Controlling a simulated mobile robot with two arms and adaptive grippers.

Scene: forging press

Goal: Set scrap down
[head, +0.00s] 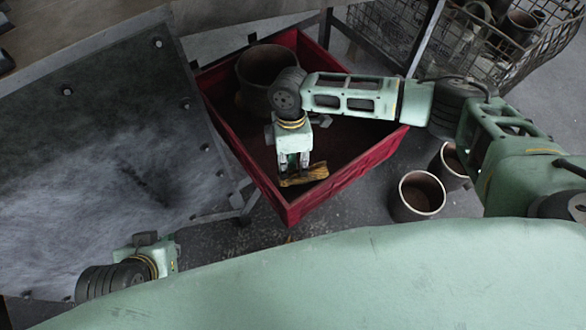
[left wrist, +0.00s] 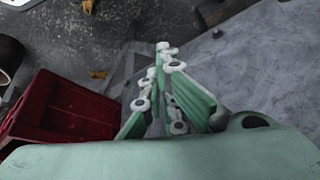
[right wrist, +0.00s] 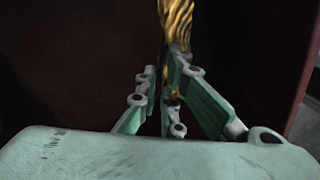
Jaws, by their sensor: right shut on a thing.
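The scrap (head: 312,174) is a short, rough piece with yellow-brown streaks. My right gripper (head: 294,172) is shut on it and points down over the near part of the red bin (head: 345,178). The right wrist view shows the scrap (right wrist: 177,18) at the fingertips (right wrist: 165,65), with the dark red of the bin around it. I cannot tell whether the scrap touches the bin floor. My left gripper (left wrist: 167,55) is shut and empty over the grey metal surface; its fingers are hidden in the head view.
A large brown pot (head: 262,68) stands in the far part of the bin. Two smaller pots (head: 418,196) stand on the floor right of the bin. Wire baskets (head: 510,50) are at upper right. A grey metal table (head: 90,150) lies left of the bin.

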